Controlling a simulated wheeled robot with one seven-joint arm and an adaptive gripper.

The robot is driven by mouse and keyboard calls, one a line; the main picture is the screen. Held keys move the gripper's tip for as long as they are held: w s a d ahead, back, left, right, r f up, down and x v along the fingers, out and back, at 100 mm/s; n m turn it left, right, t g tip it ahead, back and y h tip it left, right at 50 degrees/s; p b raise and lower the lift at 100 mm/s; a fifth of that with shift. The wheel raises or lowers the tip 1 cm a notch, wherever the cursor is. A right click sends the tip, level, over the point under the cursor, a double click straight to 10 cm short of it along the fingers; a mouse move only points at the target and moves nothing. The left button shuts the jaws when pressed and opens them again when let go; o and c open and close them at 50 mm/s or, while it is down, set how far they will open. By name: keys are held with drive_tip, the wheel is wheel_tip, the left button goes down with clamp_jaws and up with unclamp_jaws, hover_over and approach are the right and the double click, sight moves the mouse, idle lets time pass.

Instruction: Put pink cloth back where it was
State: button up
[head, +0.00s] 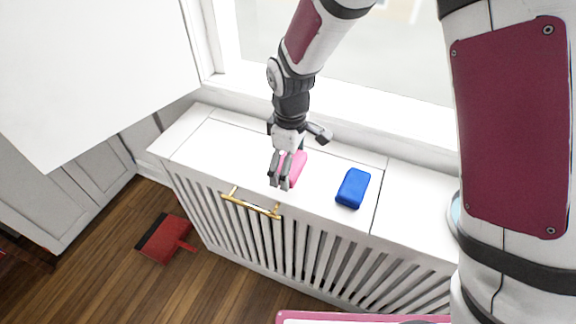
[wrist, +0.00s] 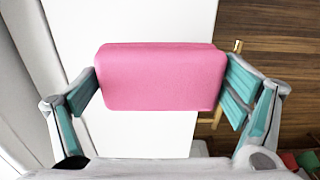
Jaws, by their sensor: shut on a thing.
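The pink cloth (head: 294,167) is a small folded, rounded block over the white cabinet top, left of the blue block. In the wrist view the pink cloth (wrist: 160,78) sits between both teal finger pads. My gripper (head: 281,180) is shut on it, one finger at each end. In the wrist view my gripper (wrist: 165,88) spans the cloth's full length. In the head view the fingers and wrist partly cover the cloth. I cannot tell whether the cloth touches the cabinet top or is just above it.
A blue block (head: 353,188) lies on the white slatted cabinet (head: 225,138) to the right of the cloth. A brass handle (head: 250,204) juts from the cabinet front. A red dustpan (head: 165,239) lies on the wood floor. A window ledge (head: 390,118) runs behind. The cabinet top's left part is clear.

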drive_tip(key=shift+w+a+f, duration=0.1)
drive_tip(key=shift+w+a, duration=0.1)
drive_tip(key=shift+w, duration=0.4)
drive_tip(key=shift+w+a+f, duration=0.1)
drive_tip(key=shift+w+a, duration=0.05)
drive_tip(key=shift+w, duration=0.45)
drive_tip(key=shift+f+b, duration=0.3)
drive_tip(key=shift+f, duration=1.35)
drive_tip(key=shift+f, duration=0.15)
drive_tip(key=o, duration=0.8)
drive_tip(key=shift+o, duration=0.2)
wheel_tip(320, 180, up, 12)
drive_tip(key=shift+r+p, duration=0.2)
drive_tip(key=shift+p, duration=0.5)
